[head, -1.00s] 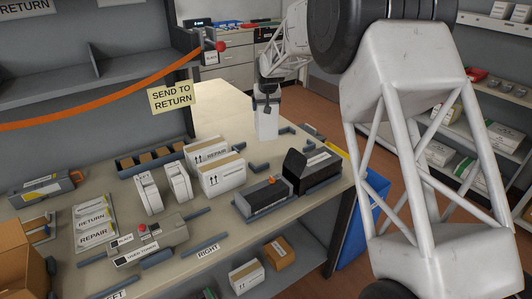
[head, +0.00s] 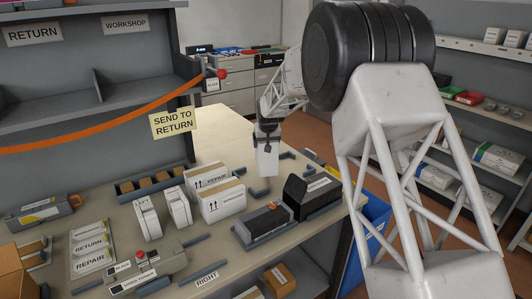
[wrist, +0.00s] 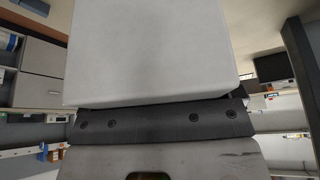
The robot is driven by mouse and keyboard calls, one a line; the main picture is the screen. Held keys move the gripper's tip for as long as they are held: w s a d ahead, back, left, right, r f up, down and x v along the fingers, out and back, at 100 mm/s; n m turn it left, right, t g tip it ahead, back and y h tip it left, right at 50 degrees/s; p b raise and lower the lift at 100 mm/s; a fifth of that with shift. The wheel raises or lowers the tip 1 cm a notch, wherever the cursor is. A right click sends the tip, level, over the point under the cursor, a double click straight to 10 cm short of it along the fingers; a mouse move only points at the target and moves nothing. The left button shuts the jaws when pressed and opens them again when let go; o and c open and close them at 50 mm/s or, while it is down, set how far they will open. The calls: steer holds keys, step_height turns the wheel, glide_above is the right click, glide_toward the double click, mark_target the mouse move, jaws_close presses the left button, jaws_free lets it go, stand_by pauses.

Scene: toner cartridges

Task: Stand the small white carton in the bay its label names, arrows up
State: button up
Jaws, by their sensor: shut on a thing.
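My gripper (head: 266,130) is shut on a small white carton (head: 267,162) at the back right of the bench. The carton hangs upright below the fingers, and I cannot tell whether its base touches the bench. In the wrist view the carton (wrist: 150,50) fills the upper middle as a plain pale face. No label or arrows show on it in either view. The bays on the far shelf carry a RETURN sign (head: 33,33) and a WORKSHOP sign (head: 126,25); the shelf boards below them look bare.
An orange strap (head: 100,134) hangs across the shelf front, with a SEND TO RETURN note (head: 174,123) beside it. White cartons marked REPAIR (head: 220,178), black cartridges (head: 262,222) and a grey device (head: 140,265) crowd the bench.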

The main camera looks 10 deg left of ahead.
steer(key=shift+f, duration=2.35)
steer(key=shift+f, duration=0.15)
steer(key=o, duration=1.4)
steer(key=shift+o, duration=0.2)
steer(key=v, duration=1.2)
steer(key=shift+d, duration=0.1)
